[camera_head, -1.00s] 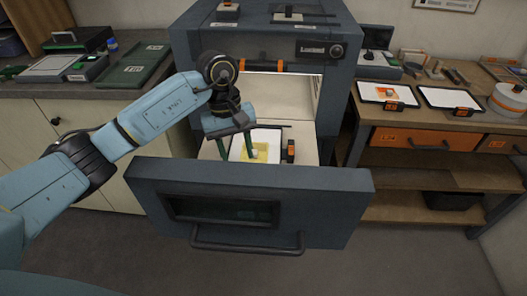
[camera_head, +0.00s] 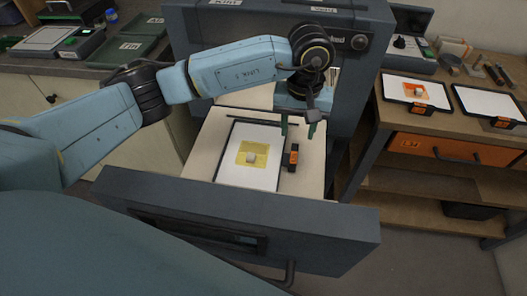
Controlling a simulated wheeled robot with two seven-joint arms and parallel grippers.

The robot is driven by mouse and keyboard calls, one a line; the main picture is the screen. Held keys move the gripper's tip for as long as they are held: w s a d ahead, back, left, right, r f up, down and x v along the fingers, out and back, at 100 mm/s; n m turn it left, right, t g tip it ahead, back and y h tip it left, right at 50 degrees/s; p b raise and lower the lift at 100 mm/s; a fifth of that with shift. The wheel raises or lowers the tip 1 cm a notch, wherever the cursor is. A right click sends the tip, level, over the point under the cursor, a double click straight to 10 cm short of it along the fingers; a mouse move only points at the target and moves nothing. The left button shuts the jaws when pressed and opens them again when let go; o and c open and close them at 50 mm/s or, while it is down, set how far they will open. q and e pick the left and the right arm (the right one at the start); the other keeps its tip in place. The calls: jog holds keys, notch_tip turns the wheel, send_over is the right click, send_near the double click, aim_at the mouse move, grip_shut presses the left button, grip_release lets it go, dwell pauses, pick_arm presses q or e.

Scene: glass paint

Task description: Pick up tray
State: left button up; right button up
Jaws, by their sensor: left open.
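The tray (camera_head: 235,175) lies flat in the pulled-out drawer. It is a white sheet in a thin black frame, with a yellow square and a small pale lump on it. Its black-and-orange handle (camera_head: 292,158) is on its right side. My left gripper (camera_head: 298,130) is open and empty, with its dark green fingers pointing down just beyond the handle in the picture. I cannot tell whether the fingers touch it. My right gripper is not in view.
The drawer's dark front panel (camera_head: 240,222) stands up on the near side. The kiln-like cabinet (camera_head: 365,65) rises behind. On the right bench are a tray with an orange square (camera_head: 395,91) and a blank tray (camera_head: 488,103). Green plates (camera_head: 125,50) lie on the left counter.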

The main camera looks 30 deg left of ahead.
aim_at(294, 153)
pick_arm(q)
notch_tip(294, 153, down, 2)
jog(key=shift+f, duration=0.55)
notch_tip(294, 153, down, 4)
jog(key=shift+f+p, duration=0.1)
jog(key=shift+p, duration=0.25)
jog(key=shift+f, duration=0.5)
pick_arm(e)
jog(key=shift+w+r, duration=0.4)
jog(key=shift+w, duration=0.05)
pick_arm(q)
grip_shut()
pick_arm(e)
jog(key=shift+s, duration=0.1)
